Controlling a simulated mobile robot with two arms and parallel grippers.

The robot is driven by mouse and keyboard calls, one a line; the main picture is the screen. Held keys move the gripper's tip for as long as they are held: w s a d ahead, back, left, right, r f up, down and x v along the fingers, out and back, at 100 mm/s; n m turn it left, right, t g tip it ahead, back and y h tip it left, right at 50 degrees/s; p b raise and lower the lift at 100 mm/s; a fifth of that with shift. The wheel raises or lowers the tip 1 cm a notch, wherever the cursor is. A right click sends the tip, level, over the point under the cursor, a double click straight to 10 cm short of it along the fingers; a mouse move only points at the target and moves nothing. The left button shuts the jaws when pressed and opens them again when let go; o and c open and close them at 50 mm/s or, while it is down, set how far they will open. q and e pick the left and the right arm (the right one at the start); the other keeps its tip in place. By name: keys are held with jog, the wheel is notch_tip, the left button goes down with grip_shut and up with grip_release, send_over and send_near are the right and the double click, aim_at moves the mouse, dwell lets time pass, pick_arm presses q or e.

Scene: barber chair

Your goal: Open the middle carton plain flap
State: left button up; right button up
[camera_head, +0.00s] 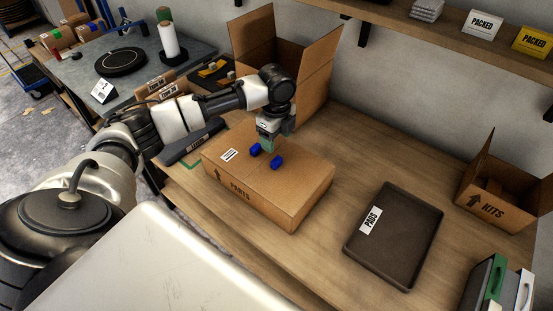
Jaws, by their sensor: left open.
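The middle carton (285,206) is a brown box marked PARTS with an up arrow, standing on the wooden bench. Its top looks closed, with a white label (229,155) on the left part of the top. The plain flap cannot be told apart clearly. My left gripper (266,156) points down over the middle of the carton's top. Its two blue fingertips are apart with nothing visible between them. They are at or just above the cardboard; I cannot tell whether they touch it. My right gripper is not in view.
A tall open carton (305,75) stands behind the middle carton. To the right lie a dark PADS tray (395,235) and an open KITS carton (493,208). A shelf (450,33) with PACKED signs runs above. Bare bench shows between the middle carton and tray.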

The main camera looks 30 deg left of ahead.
aim_at(277, 160)
pick_arm(q)
notch_tip(277, 160, down, 10)
jog(key=shift+r+p, duration=0.25)
jog(key=shift+p, duration=0.05)
jog(key=shift+c, duration=0.2)
jog(key=shift+r, duration=0.1)
grip_shut()
